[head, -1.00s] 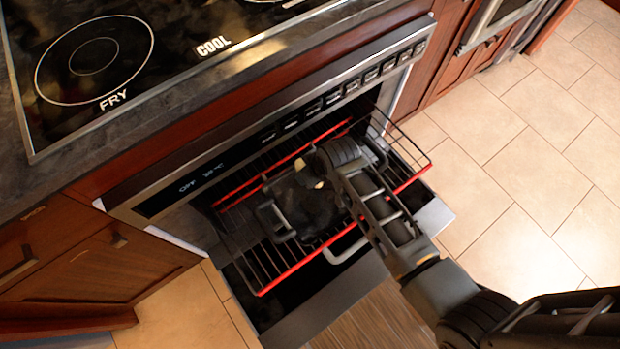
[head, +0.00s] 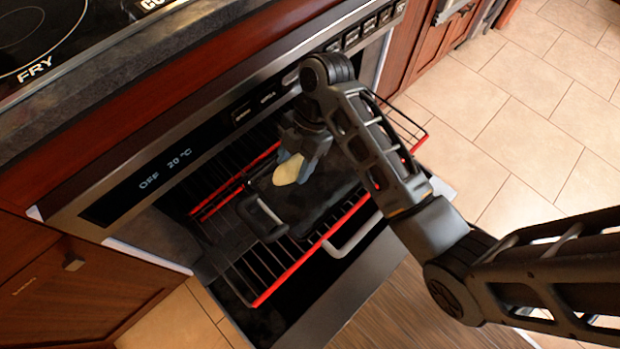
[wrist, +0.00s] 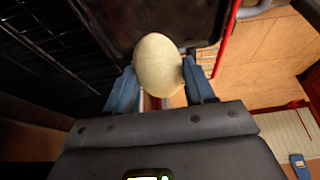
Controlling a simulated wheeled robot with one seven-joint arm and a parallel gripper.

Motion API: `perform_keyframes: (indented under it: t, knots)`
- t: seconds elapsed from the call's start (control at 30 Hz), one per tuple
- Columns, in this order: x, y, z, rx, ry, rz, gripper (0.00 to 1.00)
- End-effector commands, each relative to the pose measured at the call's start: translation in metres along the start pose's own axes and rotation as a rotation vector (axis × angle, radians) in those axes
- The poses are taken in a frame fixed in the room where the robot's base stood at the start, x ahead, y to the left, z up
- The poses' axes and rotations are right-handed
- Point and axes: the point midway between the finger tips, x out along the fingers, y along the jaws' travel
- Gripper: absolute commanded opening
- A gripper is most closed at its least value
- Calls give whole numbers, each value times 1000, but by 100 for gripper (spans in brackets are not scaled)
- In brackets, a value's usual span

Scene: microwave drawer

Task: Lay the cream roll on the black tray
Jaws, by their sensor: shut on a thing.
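The cream roll (head: 288,169) is held between the fingers of my gripper (head: 301,150). In the wrist view the roll (wrist: 158,64) sits between the two blue fingertips of my gripper (wrist: 160,88), and the dark tray (wrist: 112,22) shows behind it. In the head view the black tray (head: 290,208), with a raised handle at its left end, lies on the pulled-out wire rack. The roll is over the tray's back part. I cannot tell whether it touches the tray.
The wire rack (head: 250,274) with red rails sticks out of the open oven drawer. The oven's control panel (head: 160,178) and the counter edge (head: 130,95) are behind and above it. The tiled floor (head: 500,130) at right is clear.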

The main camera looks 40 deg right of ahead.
Motion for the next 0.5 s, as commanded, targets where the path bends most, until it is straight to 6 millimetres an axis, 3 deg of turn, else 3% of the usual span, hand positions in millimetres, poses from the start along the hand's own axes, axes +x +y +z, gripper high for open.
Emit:
perform_keyframes:
  t: [0.3, 0.5]
  knots:
    - [48, -1, 19, -8, 1, -7, 18]
    - [60, -1, 25, -7, 0, -5, 18]
